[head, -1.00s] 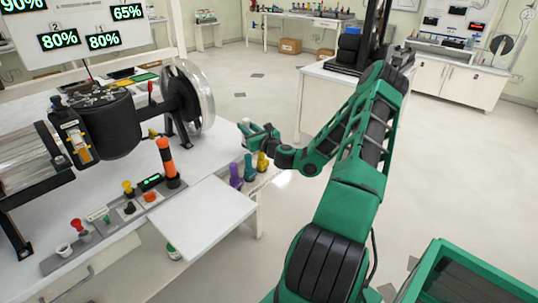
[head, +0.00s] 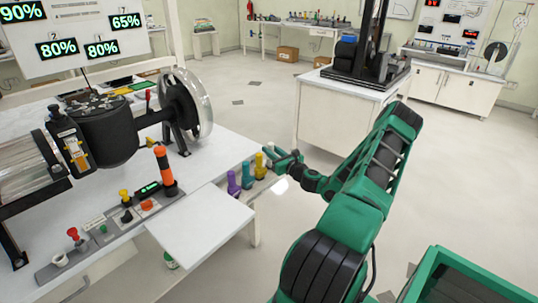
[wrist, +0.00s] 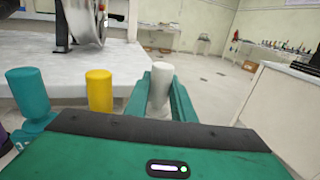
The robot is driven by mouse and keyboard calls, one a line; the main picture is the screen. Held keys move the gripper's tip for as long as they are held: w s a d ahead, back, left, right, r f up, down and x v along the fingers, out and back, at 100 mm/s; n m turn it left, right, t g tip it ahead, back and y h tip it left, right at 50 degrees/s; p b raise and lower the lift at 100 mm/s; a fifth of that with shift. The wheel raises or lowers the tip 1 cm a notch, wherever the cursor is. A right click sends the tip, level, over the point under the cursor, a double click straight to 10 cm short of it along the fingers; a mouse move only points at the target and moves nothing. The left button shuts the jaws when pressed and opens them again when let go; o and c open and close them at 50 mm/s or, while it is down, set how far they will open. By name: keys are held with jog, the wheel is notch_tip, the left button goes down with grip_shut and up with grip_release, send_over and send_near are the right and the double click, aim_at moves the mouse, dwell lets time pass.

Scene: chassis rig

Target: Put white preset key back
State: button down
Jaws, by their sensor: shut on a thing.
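My gripper (head: 283,160) is at the right end of the key row, beside the workbench's right edge. In the wrist view, my gripper (wrist: 160,98) has its green fingers closed on the white preset key (wrist: 161,82), which stands roughly upright between them. Its lower end is hidden behind my gripper body, so I cannot tell whether it sits in a seat. A yellow key (head: 259,165), a teal key (head: 247,172) and a purple key (head: 233,186) stand in a row left of my gripper. The yellow key (wrist: 99,90) and teal key (wrist: 27,93) also show in the wrist view.
A white panel (head: 200,225) juts from the bench (head: 215,150) in front of the keys. A control strip with an orange-and-black post (head: 164,170) lies to the left. A white cabinet (head: 335,110) stands behind my arm.

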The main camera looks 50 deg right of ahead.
jog(key=shift+f, duration=0.65)
jog(key=c, duration=1.5)
grip_release()
jog(key=s, duration=0.4)
jog(key=s+a, duration=0.1)
jog(key=s, duration=0.3)
jog(key=s+a, duration=0.1)
jog(key=s, duration=0.2)
jog(key=shift+s+a, duration=0.1)
jog(key=shift+s, duration=0.3)
